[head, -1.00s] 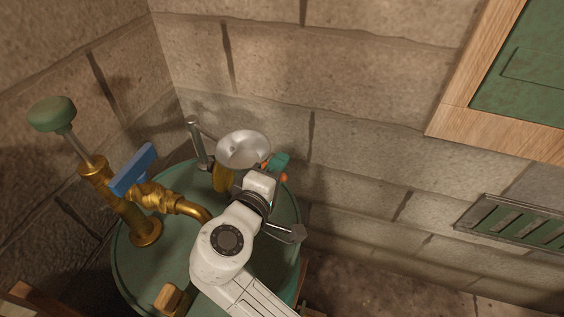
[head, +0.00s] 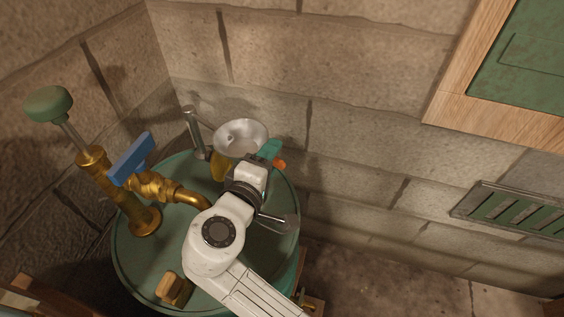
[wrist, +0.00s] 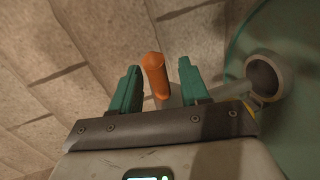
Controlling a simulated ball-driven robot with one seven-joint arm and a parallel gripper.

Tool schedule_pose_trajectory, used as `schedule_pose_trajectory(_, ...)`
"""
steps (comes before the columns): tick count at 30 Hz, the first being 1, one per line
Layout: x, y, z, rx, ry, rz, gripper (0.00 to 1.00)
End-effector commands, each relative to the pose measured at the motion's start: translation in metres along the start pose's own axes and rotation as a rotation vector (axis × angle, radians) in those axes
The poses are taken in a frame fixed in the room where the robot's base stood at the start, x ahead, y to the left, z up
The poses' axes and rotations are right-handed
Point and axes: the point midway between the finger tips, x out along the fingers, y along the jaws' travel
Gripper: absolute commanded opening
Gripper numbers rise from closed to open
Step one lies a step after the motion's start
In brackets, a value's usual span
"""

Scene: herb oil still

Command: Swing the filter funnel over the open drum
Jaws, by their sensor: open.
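The filter funnel is a silver bowl (head: 241,135) at the far side of the green drum (head: 150,277), next to an upright metal post (head: 192,133). An orange handle (head: 279,164) shows to the right of the bowl, beside my gripper (head: 269,151). In the wrist view the orange handle (wrist: 156,74) stands between the two teal fingers of my gripper (wrist: 158,88), with gaps on both sides. My gripper is open. A grey ring with a dark inside (wrist: 264,76) shows right of the fingers; I cannot tell which part it is. My wrist hides part of the drum top.
Brass pipework (head: 152,187) with a blue lever (head: 132,158) and a green knob (head: 49,104) rises on the left of the drum. A wooden block (head: 174,288) sits at its near edge. Stone walls stand close behind. A wall vent (head: 510,212) is at right.

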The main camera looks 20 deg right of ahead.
Motion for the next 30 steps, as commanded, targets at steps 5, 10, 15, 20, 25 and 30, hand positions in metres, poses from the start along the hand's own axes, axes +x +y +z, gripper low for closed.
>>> schedule_pose_trajectory(5, -0.01, 0.028, -0.005, 0.004, 0.009, 0.0, 0.45)
schedule_pose_trajectory(10, -0.034, 0.056, 0.013, 0.007, 0.006, 0.006, 0.68)
schedule_pose_trajectory(15, -0.057, 0.085, 0.028, 0.009, 0.007, 0.006, 0.45)
schedule_pose_trajectory(20, -0.083, 0.091, 0.051, 0.003, 0.008, 0.002, 0.45)
schedule_pose_trajectory(25, -0.105, 0.1, 0.072, 0.002, 0.006, 0.0, 0.45)
schedule_pose_trajectory(30, -0.119, 0.106, 0.085, 0.0, 0.006, -0.001, 0.45)
